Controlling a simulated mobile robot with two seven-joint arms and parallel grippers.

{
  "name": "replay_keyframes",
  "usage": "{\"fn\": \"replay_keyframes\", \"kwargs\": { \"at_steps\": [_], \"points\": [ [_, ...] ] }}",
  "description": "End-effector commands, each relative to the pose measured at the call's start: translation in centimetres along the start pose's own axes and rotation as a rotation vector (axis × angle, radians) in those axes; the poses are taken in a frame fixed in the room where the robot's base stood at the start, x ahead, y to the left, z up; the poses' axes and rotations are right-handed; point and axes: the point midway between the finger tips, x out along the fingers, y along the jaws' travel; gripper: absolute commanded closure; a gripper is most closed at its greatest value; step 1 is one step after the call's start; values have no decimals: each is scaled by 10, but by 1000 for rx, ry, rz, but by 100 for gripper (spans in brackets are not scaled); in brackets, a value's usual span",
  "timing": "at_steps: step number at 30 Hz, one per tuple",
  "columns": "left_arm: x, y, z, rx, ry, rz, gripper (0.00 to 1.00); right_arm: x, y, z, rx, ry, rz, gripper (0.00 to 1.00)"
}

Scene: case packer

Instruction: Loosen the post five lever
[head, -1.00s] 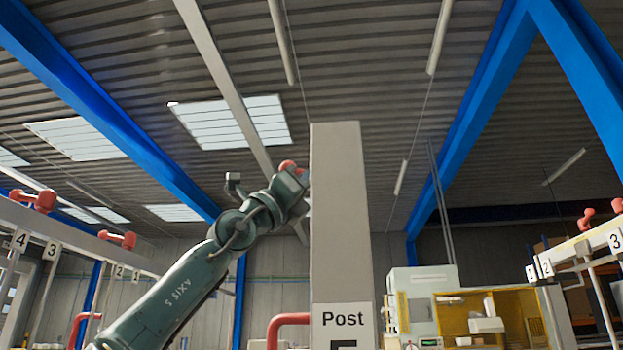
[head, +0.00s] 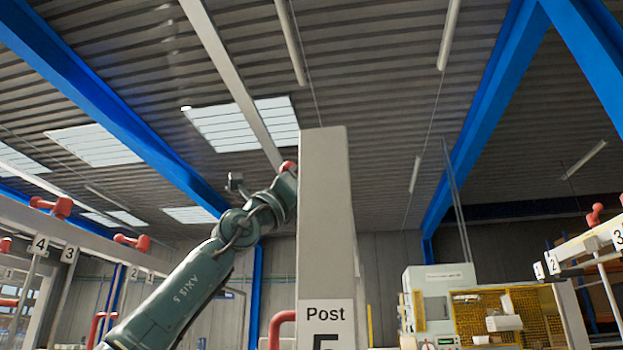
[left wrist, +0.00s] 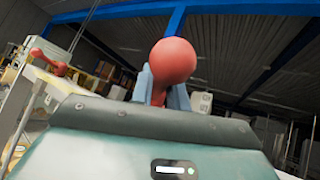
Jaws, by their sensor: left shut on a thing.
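The post five (head: 326,225) is a tall light grey column in the middle of the head view, with a "Post 5" label (head: 325,325) whose number is cut by the lower edge. A red lever knob (head: 287,166) shows at the post's upper left edge. The left wrist view shows the lever's round red knob (left wrist: 174,60) between two blue-grey fingers. My left gripper (left wrist: 161,92) is shut on the lever just under the knob. In the head view its fingers are partly hidden by the post. My right gripper is in neither view.
Railed stations with red levers (head: 55,206) and number plates stand at the left. Another numbered rail (head: 590,245) is at the right. A yellow-framed machine (head: 500,320) stands behind the post. A red bent pipe (head: 277,325) is beside the post's lower left.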

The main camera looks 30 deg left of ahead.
Motion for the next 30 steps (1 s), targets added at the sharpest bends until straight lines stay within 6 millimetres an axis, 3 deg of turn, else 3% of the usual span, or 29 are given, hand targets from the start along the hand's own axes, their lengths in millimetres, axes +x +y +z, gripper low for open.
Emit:
{"fn": "replay_keyframes", "kwargs": {
  "at_steps": [1,2,9,20,30],
  "points": [
    [0,0,0,1,-1,0,100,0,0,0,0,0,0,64],
    [0,0,0,1,-1,0,81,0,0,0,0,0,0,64],
    [0,0,0,1,-1,0,62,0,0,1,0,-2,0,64],
    [-8,1,-1,2,-1,0,62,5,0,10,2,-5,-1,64],
    [-60,2,-5,4,-3,0,62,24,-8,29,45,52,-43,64]
  ]
}}
